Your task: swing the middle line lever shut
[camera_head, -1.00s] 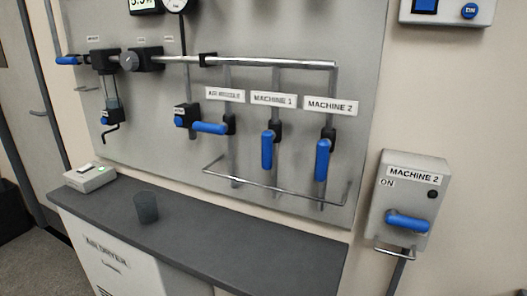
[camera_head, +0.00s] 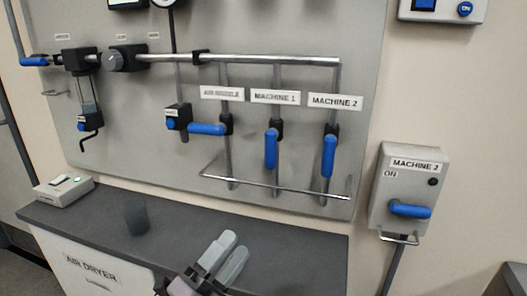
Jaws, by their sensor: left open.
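The middle line lever, under the MACHINE 1 label (camera_head: 275,97), is a blue handle (camera_head: 271,148) on a black valve. It hangs straight down, in line with its vertical pipe. My left gripper (camera_head: 227,254) is in the lower middle of the head view, in front of the dark counter. Its two grey fingers point up and right, with a narrow gap and nothing between them. It is below the lever and apart from it. My right gripper does not show.
The AIR NOZZLE lever (camera_head: 207,129) lies level to the left; the MACHINE 2 lever (camera_head: 329,156) hangs down to the right. A metal rail (camera_head: 275,188) runs below the levers. A dark cup (camera_head: 135,220) stands on the counter (camera_head: 305,247). A switch box (camera_head: 408,190) is at right.

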